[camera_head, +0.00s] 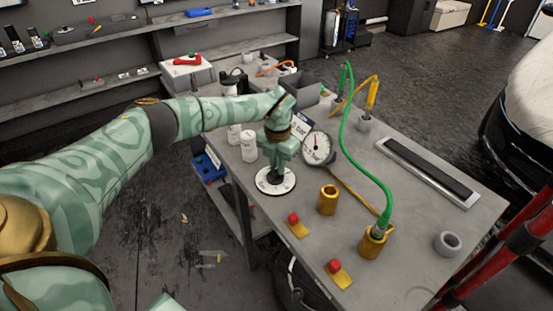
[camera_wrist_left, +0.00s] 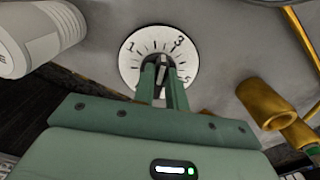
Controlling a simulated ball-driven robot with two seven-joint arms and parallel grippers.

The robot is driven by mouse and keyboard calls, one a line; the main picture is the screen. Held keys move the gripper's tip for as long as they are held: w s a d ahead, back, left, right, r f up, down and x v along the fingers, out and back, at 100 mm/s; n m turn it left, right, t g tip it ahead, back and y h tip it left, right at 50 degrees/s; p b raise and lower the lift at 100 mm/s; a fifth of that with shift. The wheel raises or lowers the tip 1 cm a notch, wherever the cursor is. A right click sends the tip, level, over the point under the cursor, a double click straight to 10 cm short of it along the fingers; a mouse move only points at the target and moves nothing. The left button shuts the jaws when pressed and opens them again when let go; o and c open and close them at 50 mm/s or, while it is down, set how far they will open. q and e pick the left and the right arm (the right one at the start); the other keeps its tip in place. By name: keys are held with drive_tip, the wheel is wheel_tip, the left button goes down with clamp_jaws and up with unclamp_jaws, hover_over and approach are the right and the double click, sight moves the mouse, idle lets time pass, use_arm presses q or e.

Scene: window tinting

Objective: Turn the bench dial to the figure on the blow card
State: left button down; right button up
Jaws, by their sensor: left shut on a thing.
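The bench dial (camera_head: 268,187) is a white disc with a dark knob, near the left edge of the bench. In the left wrist view, the dial (camera_wrist_left: 140,45) shows the figures 1, 3 and 5 with tick marks between. My left gripper (camera_head: 277,166) points down over it, and its fingers (camera_wrist_left: 162,80) are shut on the dark knob (camera_wrist_left: 161,66). The knob's pointer is mostly hidden by the fingers, so I cannot tell its exact setting. A white card (camera_head: 302,126) behind my gripper reads "bar"; its figure is partly hidden. My right gripper is not in view.
A round pressure gauge (camera_head: 318,148) stands just behind the dial. White bottles (camera_head: 249,146) stand to its left. Brass fittings (camera_head: 328,200), a green hose (camera_head: 362,160) and red-topped yellow pieces (camera_head: 297,224) are to the right. The bench's front right is mostly clear.

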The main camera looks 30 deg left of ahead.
sight(276, 167)
use_arm(q)
drive_tip(key=shift+a+r+n+p, duration=0.1)
drive_tip(key=shift+a+n+p, duration=0.1)
drive_tip(key=shift+n+p, duration=1.3)
drive_tip(key=shift+n, duration=0.5)
drive_tip(key=c, duration=1.4)
unclamp_jaws()
drive_tip(key=shift+c, duration=0.2)
wheel_tip(276, 167, up, 16)
drive_tip(key=p, duration=0.2)
